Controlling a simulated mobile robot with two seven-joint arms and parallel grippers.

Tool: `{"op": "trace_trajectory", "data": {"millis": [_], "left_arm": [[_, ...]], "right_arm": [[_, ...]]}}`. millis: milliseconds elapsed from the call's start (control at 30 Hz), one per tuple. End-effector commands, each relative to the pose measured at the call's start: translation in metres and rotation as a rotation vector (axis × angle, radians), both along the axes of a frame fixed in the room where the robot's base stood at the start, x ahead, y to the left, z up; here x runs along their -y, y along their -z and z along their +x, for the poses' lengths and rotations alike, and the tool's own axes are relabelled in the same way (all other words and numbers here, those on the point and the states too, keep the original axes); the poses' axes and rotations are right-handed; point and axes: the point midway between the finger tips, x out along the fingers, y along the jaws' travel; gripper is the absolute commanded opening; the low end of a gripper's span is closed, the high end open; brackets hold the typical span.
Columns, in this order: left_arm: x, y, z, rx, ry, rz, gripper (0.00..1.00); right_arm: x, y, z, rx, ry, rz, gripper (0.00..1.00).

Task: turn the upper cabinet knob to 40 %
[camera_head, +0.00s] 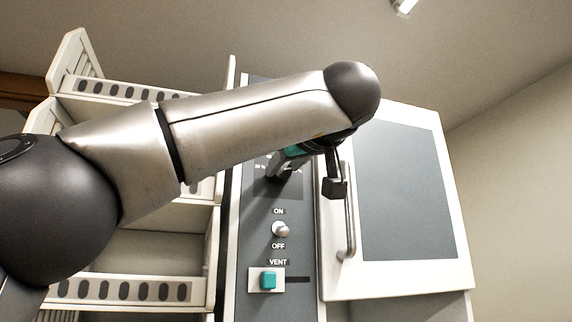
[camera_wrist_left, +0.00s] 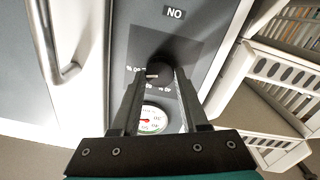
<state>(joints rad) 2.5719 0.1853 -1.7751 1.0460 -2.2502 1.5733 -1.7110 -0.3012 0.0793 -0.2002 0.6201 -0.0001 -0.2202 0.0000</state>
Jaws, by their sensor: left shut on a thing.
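The upper cabinet knob is dark and round on a dark square plate, with small percent marks around it. It shows in the left wrist view (camera_wrist_left: 159,68) between my fingertips. My left gripper (camera_wrist_left: 158,78) is shut on the knob, one finger on each side. In the head view my left gripper (camera_head: 279,168) reaches the upper part of the grey panel (camera_head: 250,225), and my arm and gripper hide most of the knob. The knob's pointer and exact setting cannot be read. My right gripper is in neither view.
Below the knob is an ON/OFF toggle (camera_head: 281,229), then a teal VENT button (camera_head: 268,280). A white cabinet door (camera_head: 455,230) with a bar handle (camera_head: 349,230) stands close on the right. White racks (camera_head: 150,291) stand left. A round gauge (camera_wrist_left: 151,119) shows in the wrist view.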

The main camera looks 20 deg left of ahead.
Motion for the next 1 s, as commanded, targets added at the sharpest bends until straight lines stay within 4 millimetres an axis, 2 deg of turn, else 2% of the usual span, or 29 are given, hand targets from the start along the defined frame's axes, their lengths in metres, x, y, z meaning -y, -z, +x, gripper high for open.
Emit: {"op": "trace_trajectory", "data": {"millis": [467,1000], "left_arm": [[0.0002,0.0015,0.0002,0.06,0.0,-0.093,0.0],[0.0002,0.0027,-0.0001,0.329,0.0,-0.492,0.0]], "right_arm": [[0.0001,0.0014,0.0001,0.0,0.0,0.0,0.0],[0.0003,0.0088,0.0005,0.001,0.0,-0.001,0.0]]}}
